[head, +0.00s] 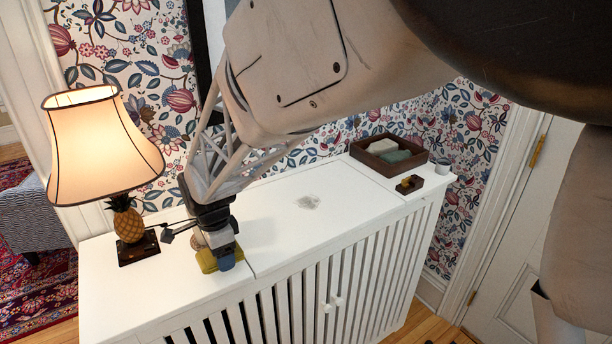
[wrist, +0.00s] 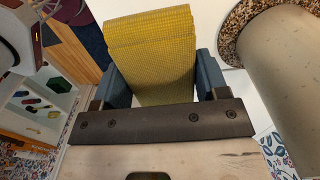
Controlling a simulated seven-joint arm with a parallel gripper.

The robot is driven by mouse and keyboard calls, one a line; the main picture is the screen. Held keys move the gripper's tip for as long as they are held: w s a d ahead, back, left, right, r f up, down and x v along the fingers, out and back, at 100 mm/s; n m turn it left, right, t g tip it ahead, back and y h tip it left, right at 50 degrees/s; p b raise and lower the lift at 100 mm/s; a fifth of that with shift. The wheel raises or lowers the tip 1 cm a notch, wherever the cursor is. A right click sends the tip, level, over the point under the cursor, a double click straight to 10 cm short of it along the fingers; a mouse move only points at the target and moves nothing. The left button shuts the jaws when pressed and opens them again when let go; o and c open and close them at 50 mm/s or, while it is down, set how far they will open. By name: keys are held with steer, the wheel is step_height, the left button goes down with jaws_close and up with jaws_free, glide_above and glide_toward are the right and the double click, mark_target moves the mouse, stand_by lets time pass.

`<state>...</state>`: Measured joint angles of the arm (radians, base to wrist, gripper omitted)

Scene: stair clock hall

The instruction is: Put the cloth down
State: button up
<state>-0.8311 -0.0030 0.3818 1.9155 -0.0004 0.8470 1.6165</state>
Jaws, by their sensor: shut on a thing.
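The folded yellow cloth (head: 206,261) is at the left part of the white cabinet top (head: 285,232), by the front edge. My gripper (head: 226,259) points down there and is shut on the cloth. In the wrist view the ribbed yellow cloth (wrist: 152,55) lies between the two blue fingers of my gripper (wrist: 160,85). I cannot tell whether the cloth touches the top. My gripper hides part of the cloth in the head view. A grey smudge (head: 308,202) marks the middle of the top.
A lamp with a pineapple base (head: 128,222) stands left of my gripper. A pale cylinder (wrist: 285,75) with a speckled end is close on the right in the wrist view.

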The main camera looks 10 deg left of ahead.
steer(key=shift+f, duration=1.35)
steer(key=shift+f, duration=0.35)
steer(key=shift+f, duration=0.15)
steer(key=o, duration=0.8)
steer(key=shift+d+f, duration=0.1)
steer(key=shift+f, duration=0.1)
steer(key=shift+o, duration=0.8)
steer(key=shift+s, duration=0.1)
steer(key=shift+d+f, duration=0.1)
steer(key=shift+f, duration=0.1)
steer(key=shift+s, duration=0.1)
steer(key=r, duration=1.3)
steer(key=shift+w+r, duration=0.2)
steer(key=shift+r, duration=0.2)
